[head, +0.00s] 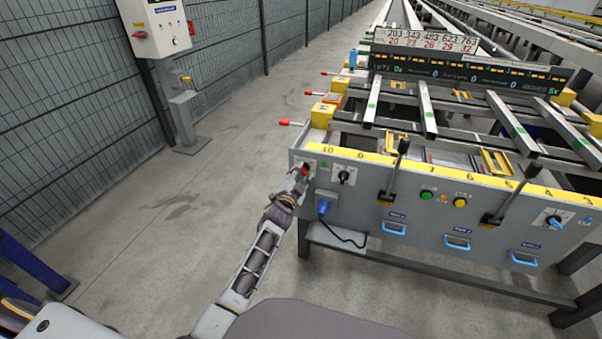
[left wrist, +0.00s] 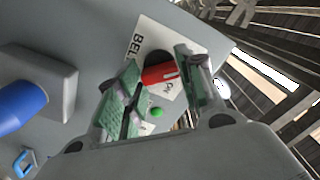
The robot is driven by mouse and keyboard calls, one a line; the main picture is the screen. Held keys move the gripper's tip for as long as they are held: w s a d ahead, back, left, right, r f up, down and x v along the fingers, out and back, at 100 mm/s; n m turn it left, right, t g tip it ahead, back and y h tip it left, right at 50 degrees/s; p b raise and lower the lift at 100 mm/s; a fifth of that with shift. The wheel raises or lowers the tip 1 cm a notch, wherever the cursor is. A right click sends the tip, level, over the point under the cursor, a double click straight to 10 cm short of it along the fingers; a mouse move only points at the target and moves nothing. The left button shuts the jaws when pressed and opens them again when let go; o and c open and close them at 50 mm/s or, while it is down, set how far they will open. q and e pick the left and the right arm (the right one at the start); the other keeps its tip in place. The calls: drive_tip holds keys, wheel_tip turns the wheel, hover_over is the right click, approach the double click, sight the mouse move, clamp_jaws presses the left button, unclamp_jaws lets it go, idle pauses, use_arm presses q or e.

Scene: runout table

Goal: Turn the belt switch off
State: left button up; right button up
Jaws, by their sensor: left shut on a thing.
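The belt switch is a red knob (head: 305,171) on a white label plate at the left end of the grey table front. In the left wrist view the red knob (left wrist: 160,74) lies between my fingers, over a plate (left wrist: 150,38) with letters starting "BEL". My left gripper (head: 300,178) reaches up to the panel and is shut on the knob. Its green-padded fingers partly hide the plate and part of the knob. The switch position is hard to read. My right gripper does not show.
A black rotary knob (head: 344,176) sits right of the switch, and a blue plug (head: 323,207) with a cable below it. Green (head: 427,195) and yellow (head: 460,202) buttons and black levers (head: 391,172) are farther right. The floor to the left is clear up to a control post (head: 183,120).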

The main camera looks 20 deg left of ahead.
use_arm(q)
drive_tip(key=shift+f+n, duration=0.1)
drive_tip(key=shift+n, duration=0.2)
drive_tip(key=o, duration=1)
drive_tip(key=shift+s, duration=0.15)
drive_tip(key=shift+s, duration=0.15)
drive_tip(key=shift+s+a, duration=0.2)
drive_tip(key=shift+s, duration=5.5)
